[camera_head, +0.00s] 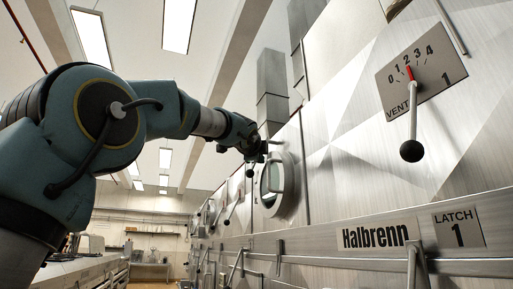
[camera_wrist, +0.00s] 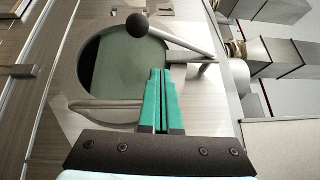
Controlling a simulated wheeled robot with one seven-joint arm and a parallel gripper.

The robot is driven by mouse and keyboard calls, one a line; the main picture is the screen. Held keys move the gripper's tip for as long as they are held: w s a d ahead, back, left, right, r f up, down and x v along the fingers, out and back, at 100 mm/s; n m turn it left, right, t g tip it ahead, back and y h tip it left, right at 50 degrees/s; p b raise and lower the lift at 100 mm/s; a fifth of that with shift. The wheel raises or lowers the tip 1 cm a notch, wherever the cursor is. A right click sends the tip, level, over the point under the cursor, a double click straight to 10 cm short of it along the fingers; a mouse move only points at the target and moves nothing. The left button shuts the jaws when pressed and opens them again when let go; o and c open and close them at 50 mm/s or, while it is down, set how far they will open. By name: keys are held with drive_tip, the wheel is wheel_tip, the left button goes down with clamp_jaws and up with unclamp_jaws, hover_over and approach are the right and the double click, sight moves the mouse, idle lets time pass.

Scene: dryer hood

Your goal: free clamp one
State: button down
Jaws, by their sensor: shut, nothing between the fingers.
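My gripper (camera_wrist: 161,72) has green fingers that are shut together with nothing between them. In the head view my gripper (camera_head: 266,153) is at the far end of my arm, near a round window (camera_head: 272,185) in the metal wall. In the wrist view the fingers point at a greenish round window (camera_wrist: 125,70). A metal lever with a black ball knob (camera_wrist: 137,25) crosses its upper right, just beyond the fingertips. Contact between fingers and lever is not visible.
A plate marked VENT 1 (camera_head: 440,95) carries a hanging lever with a black knob (camera_head: 412,151). Its red pointer is near 2. A LATCH 1 plate (camera_head: 460,229) sits above a bar handle (camera_head: 415,262). A rail (camera_head: 330,264) runs along the wall.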

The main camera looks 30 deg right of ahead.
drive_tip(key=w+p, duration=0.1)
drive_tip(key=w, duration=0.2)
drive_tip(key=w+p, duration=0.1)
drive_tip(key=shift+w+d+r+p, duration=0.15)
drive_tip(key=shift+w+d+p, duration=0.1)
drive_tip(key=shift+w+p, duration=0.1)
